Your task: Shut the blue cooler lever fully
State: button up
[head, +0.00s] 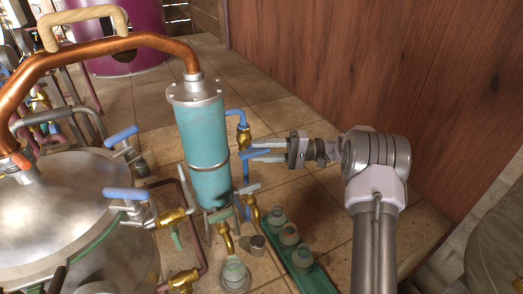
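The blue cooler lever (253,153) sits beside the teal cooler cylinder (205,150), on the thin blue pipe with brass fittings (243,138). It sticks out to the right, across the upright pipe. My gripper (259,150) reaches in from the right with its fingers pointing left. The two fingers are apart, one above and one below the lever in the picture. I cannot tell whether either finger touches the lever. The lever's pivot is partly hidden by the lower finger.
A steel kettle (50,220) with other blue levers (122,135) stands at left, under a copper pipe (80,50). Below are a grey-handled brass tap (249,205) and a green tray (305,270) with several small pots. A wooden wall (400,60) rises at right.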

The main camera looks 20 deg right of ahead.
jog(key=s+d+p, duration=0.3)
jog(key=d+p, duration=0.3)
jog(key=d, duration=1.1)
jog(key=shift+s+f, duration=0.2)
jog(key=shift+f, duration=0.2)
